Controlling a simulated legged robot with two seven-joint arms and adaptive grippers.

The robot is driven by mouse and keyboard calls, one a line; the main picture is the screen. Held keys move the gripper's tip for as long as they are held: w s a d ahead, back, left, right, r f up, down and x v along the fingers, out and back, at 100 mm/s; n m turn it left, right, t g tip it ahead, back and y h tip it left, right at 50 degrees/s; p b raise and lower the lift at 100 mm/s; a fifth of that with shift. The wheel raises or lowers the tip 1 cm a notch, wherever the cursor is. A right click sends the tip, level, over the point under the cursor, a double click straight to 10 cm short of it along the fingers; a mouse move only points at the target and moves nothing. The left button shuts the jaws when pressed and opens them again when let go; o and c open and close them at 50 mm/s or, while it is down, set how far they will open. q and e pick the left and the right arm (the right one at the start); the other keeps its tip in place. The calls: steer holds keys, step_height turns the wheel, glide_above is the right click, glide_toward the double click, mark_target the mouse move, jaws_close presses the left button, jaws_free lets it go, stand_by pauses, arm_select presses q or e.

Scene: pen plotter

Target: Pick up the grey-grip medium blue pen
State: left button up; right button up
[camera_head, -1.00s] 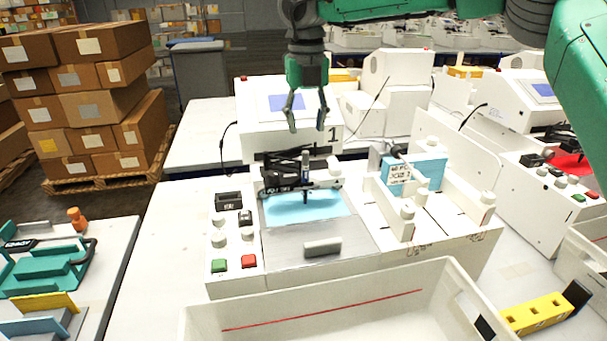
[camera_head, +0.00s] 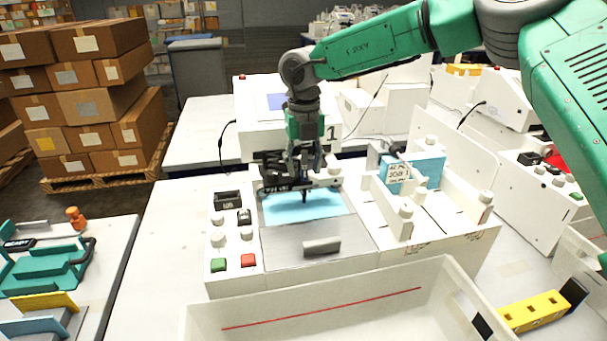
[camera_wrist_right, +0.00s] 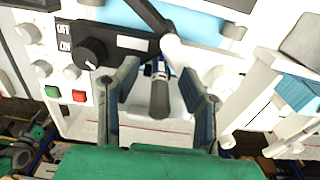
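The grey-grip pen (camera_wrist_right: 159,97) stands in the plotter's dark pen carriage (camera_wrist_right: 128,42). The right wrist view shows its dark grey grip and a blue-and-white band beyond it. My right gripper (camera_head: 304,168) has come down over the carriage. In the right wrist view, my right gripper (camera_wrist_right: 158,72) is open. One finger is on each side of the pen, with visible gaps. In the head view the fingers hide most of the pen. My left gripper is in neither view.
The plotter (camera_head: 233,285) has a blue sheet (camera_head: 300,208) on its bed and buttons at the left. A white bin (camera_head: 345,292) with a red line stands in front. A blue block (camera_head: 428,172) stands at the right. Cardboard boxes (camera_head: 95,105) are stacked behind left.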

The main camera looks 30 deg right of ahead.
jaws_close()
